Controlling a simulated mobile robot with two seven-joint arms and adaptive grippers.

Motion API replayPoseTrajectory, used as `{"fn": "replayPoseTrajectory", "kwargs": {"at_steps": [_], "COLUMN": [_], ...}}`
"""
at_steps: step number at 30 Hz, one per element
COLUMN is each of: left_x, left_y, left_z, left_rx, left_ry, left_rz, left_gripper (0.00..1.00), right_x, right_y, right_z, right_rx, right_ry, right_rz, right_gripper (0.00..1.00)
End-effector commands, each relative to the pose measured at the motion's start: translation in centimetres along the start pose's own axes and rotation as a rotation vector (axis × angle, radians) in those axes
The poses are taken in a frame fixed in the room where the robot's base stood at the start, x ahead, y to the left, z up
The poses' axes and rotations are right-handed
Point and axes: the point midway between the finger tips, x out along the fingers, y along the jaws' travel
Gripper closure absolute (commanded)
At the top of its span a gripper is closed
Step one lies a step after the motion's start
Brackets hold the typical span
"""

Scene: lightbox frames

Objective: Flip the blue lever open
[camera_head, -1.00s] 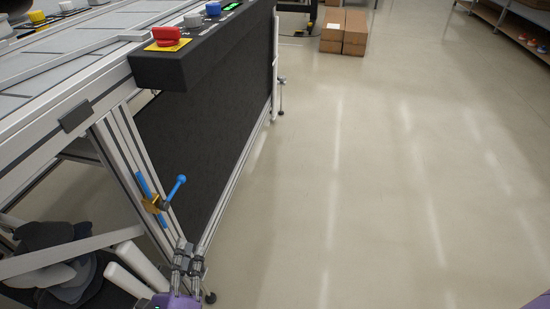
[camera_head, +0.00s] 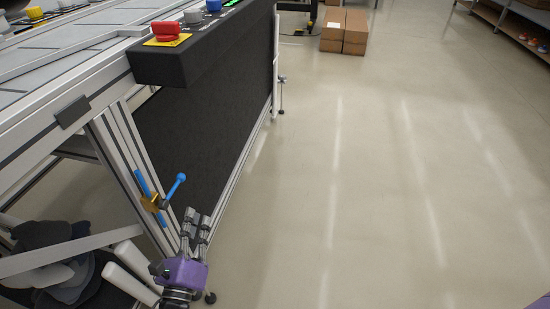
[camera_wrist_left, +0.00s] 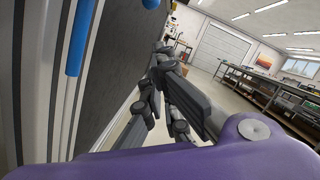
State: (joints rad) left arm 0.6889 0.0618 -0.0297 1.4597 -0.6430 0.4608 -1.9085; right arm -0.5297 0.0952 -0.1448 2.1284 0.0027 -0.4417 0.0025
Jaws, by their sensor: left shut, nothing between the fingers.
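The blue lever (camera_head: 175,186) sticks up and to the right from a brass valve body (camera_head: 154,203) on a blue pipe (camera_head: 143,183), which runs along the aluminium leg of the workstation. My left gripper (camera_head: 198,215) is below and to the right of the lever, apart from it, with its fingers together and nothing held. In the left wrist view, the gripper fingers (camera_wrist_left: 176,92) show in the middle, the blue pipe (camera_wrist_left: 82,35) is at the upper left, and the lever's rounded blue end (camera_wrist_left: 151,4) shows at the top edge. My right gripper is not in view.
The workstation's black side panel (camera_head: 205,140) stands just behind the lever. A red knob (camera_head: 167,33) sits on the black control box above. Cardboard boxes (camera_head: 343,32) lie far off. The floor (camera_head: 370,190) to the right is clear.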

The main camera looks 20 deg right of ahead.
Motion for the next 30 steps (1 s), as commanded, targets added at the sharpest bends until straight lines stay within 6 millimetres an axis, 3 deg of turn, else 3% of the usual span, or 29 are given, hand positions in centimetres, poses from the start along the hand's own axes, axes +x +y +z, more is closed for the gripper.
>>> {"fn": "replayPoseTrajectory", "kwargs": {"at_steps": [4, 7, 12, 30], "left_x": [2.8, 3.0, 3.4, 3.3], "left_y": [0.1, -0.1, 0.0, 0.2], "left_z": [0.1, 2.1, 3.5, 4.0], "left_rx": [0.003, 0.006, 0.002, -0.001], "left_ry": [0.001, 0.001, 0.001, -0.006], "left_rz": [-0.001, -0.002, -0.001, -0.004], "left_gripper": [1.00, 1.00, 1.00, 1.00], "right_x": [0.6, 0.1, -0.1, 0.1], "right_y": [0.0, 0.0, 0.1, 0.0], "right_z": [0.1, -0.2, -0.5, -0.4], "right_rx": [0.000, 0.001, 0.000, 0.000], "right_ry": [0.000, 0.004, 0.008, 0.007], "right_rz": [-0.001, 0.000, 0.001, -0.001], "right_gripper": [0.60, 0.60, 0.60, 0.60]}}
